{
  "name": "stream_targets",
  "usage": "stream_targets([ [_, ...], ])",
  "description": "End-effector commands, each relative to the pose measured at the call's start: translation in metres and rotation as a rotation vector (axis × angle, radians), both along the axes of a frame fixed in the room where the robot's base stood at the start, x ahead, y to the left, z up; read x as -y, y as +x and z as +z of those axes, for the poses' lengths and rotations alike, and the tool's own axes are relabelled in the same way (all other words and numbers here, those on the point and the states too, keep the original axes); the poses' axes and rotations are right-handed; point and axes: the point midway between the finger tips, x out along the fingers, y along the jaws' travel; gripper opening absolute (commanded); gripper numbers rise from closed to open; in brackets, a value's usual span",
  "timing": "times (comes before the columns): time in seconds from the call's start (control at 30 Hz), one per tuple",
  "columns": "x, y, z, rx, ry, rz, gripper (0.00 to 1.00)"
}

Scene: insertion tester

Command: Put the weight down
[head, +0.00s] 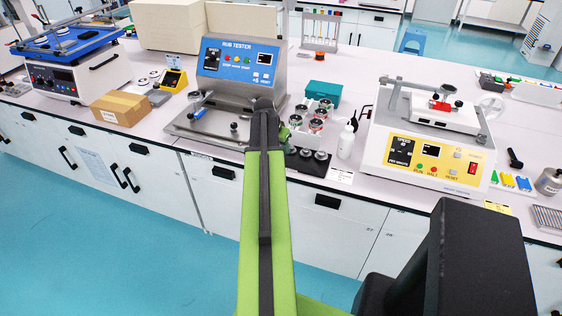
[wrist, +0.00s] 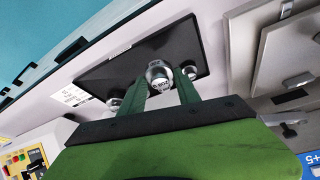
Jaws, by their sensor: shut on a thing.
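My gripper (wrist: 161,82) is shut on a silver cylindrical weight (wrist: 159,74) with a printed label, seen between the two green fingers in the wrist view. Behind the weight is a black mat (wrist: 115,66), which also shows at the counter's front edge in the head view (head: 291,166). I cannot tell whether the held weight touches it. Two other silver weights show beside the fingers, one to the left (wrist: 114,101) and one to the right (wrist: 190,69). In the head view my arm hides most of the gripper.
Several metal jars (head: 316,125) stand just behind the mat. A white bottle (head: 346,142) stands to its right, with a yellow-panelled tester (head: 425,150) beyond. The rub tester (head: 238,75) stands at the left, and a teal box (head: 323,92) at the back.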

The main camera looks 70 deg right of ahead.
Motion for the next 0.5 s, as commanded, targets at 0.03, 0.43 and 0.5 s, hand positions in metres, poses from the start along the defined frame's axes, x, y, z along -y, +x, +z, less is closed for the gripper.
stream_targets([
  [0.03,0.004,0.004,-0.005,0.0,0.0,0.0,0.0],
  [0.43,0.004,0.006,-0.041,0.0,0.0,-0.002,0.0],
  [0.5,0.004,0.005,-0.048,0.0,0.0,-0.002,0.0],
])
